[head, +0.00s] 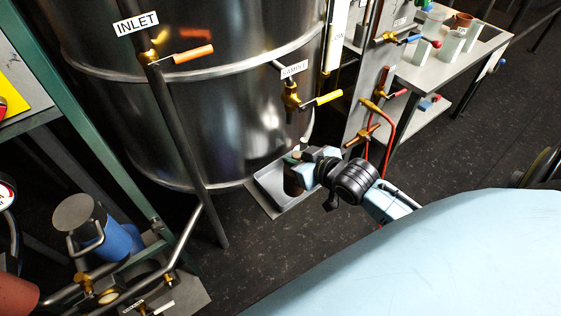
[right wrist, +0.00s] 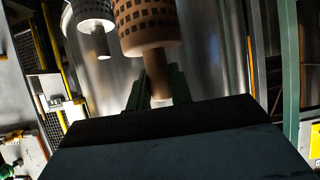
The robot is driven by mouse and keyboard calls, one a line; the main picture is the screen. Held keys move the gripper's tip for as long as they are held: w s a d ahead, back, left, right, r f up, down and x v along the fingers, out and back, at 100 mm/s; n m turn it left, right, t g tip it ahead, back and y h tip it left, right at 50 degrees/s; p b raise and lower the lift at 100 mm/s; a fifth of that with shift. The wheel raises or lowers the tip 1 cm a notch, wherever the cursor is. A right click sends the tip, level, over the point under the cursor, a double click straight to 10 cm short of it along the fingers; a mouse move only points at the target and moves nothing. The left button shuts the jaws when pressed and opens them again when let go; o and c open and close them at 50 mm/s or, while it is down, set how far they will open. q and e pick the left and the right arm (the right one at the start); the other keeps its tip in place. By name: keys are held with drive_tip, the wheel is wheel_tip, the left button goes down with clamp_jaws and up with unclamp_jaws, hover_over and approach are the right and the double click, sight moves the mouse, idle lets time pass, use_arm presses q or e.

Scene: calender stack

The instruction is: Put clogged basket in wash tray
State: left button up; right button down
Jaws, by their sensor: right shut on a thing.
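My right gripper (head: 300,160) is at the grey wash tray (head: 263,192), over its far right part, beside the big steel tank. In the right wrist view the right gripper (right wrist: 157,98) is shut on the stem of the clogged basket (right wrist: 148,30), a brown perforated cylinder. The basket's far end is cut off by the frame's top edge. Whether the basket touches the tray is unclear. My left gripper is not in view.
The steel tank (head: 200,120) stands behind the tray. Red-handled valves and a hose (head: 388,125) are to the right. A blue housing (head: 118,242) stands lower left. Open floor (head: 250,250) lies in front.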

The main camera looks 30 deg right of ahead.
drive_tip(key=w, duration=0.6)
wheel_tip(320, 180, down, 7)
drive_tip(key=b, duration=0.2)
drive_tip(key=shift+a+b, duration=0.35)
drive_tip(key=shift+b, duration=0.05)
drive_tip(key=c, duration=1.7)
unclamp_jaws()
drive_tip(key=shift+w+f, duration=0.1)
drive_tip(key=shift+f, duration=0.05)
drive_tip(key=o, duration=0.4)
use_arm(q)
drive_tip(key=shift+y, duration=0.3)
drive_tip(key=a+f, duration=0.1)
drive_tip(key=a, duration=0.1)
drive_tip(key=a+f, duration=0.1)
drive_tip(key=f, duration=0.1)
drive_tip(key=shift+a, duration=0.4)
use_arm(e)
drive_tip(key=shift+o, duration=0.2)
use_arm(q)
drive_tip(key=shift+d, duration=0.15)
